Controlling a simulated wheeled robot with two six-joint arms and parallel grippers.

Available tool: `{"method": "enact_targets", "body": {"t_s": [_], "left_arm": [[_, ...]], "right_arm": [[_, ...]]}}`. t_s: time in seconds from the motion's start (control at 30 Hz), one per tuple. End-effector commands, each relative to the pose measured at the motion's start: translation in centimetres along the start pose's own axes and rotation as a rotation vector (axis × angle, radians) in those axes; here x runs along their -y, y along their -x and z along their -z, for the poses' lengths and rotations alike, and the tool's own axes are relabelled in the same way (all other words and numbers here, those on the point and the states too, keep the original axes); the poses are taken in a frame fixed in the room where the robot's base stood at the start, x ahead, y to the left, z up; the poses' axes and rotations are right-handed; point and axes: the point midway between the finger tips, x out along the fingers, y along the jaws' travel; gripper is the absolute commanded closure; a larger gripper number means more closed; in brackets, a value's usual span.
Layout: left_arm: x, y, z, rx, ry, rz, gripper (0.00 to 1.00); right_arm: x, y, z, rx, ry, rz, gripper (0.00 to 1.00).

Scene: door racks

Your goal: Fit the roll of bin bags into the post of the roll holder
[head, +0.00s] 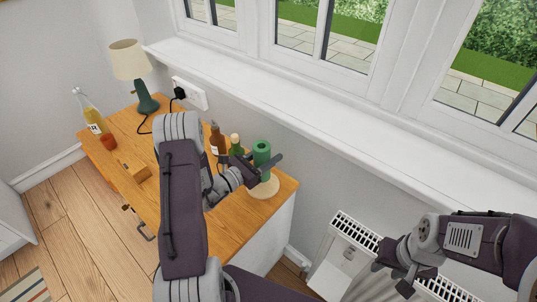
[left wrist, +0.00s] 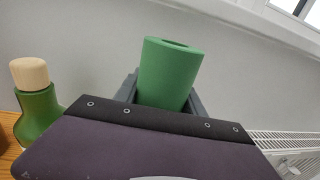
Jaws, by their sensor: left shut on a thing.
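The green roll of bin bags (head: 262,150) stands roughly upright at the right end of the wooden cabinet top. My left gripper (head: 264,168) is shut on it, with one finger on each side. In the left wrist view the roll (left wrist: 170,72) leans slightly, and its open core shows at the top. The roll holder's round pale wooden base (head: 265,189) is just below the roll. The post is hidden, so I cannot tell whether the roll is around it or above it. My right gripper (head: 393,278) is open and empty, near the radiator.
A brown bottle (head: 217,138) and a green bottle with a pale cap (head: 235,143) stand left of the roll. A lamp (head: 130,62), an oil bottle (head: 92,118) and a red jar (head: 108,142) are farther left. The windowsill (head: 290,105) runs behind; the radiator (head: 350,235) is right.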

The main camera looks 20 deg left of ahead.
Motion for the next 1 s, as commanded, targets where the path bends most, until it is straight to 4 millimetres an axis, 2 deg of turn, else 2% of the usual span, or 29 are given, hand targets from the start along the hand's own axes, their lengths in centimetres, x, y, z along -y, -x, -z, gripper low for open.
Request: {"method": "enact_targets", "body": {"t_s": [1.0], "left_arm": [[0.0, 0.0, 2.6, 0.001, -0.001, 0.000, 1.00]], "right_arm": [[0.0, -2.3, -0.2, 0.000, 0.000, 0.000, 0.64]]}}
